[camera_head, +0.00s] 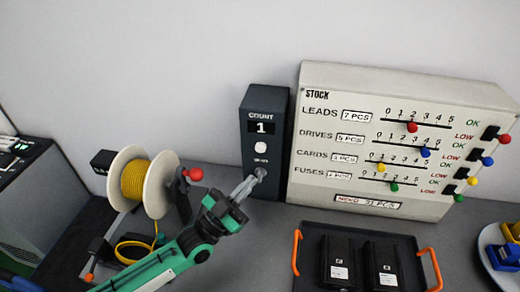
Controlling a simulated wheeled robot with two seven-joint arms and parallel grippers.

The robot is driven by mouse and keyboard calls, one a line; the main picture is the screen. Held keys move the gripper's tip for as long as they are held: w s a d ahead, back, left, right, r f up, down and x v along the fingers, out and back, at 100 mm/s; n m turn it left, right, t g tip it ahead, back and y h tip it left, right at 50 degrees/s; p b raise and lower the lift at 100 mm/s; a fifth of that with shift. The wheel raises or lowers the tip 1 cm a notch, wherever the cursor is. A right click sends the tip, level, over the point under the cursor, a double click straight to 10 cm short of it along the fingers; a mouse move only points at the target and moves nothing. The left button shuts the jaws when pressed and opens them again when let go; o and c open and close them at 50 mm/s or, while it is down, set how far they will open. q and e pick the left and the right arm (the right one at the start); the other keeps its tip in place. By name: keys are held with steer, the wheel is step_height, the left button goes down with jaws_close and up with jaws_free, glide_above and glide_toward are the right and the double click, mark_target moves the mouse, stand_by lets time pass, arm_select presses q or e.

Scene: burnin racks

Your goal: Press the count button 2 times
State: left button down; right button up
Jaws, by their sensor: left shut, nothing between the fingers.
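The dark counter box (252,108) stands against the wall, marked COUNT, with a display (261,127) reading 1. A white round button (260,147) sits below the display. Lower on the same face is a small label (260,160), too small to read surely, and a grey round part (261,172). My left gripper (254,179) is shut and empty, its fingertips at the lower front of the box, by the grey part. I cannot tell whether they touch it. The white button is clear of the fingers. My right gripper is not in view.
A white stock panel (350,83) with coloured sliders stands close right of the box. A dark tray (345,229) with orange handles holds two black units in front. A yellow cable reel (160,185) with a red-knobbed part (194,174) stands left, near my left arm.

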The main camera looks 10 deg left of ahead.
arm_select(q)
steer(key=b, duration=0.3)
glide_toward(264, 148)
steer(key=w+d+r, duration=0.2)
steer(key=d+r, duration=0.1)
steer(key=shift+w+d+b, duration=0.15)
steer(key=shift+w+b, duration=0.15)
steer(key=shift+w, duration=0.15)
steer(key=shift+w, duration=0.1)
stand_by(1.4)
steer(key=shift+w, duration=0.3)
steer(key=shift+w+b, duration=0.45)
stand_by(0.7)
steer(key=shift+s, duration=0.1)
steer(key=shift+s+p, duration=0.45)
steer(key=shift+s, duration=0.35)
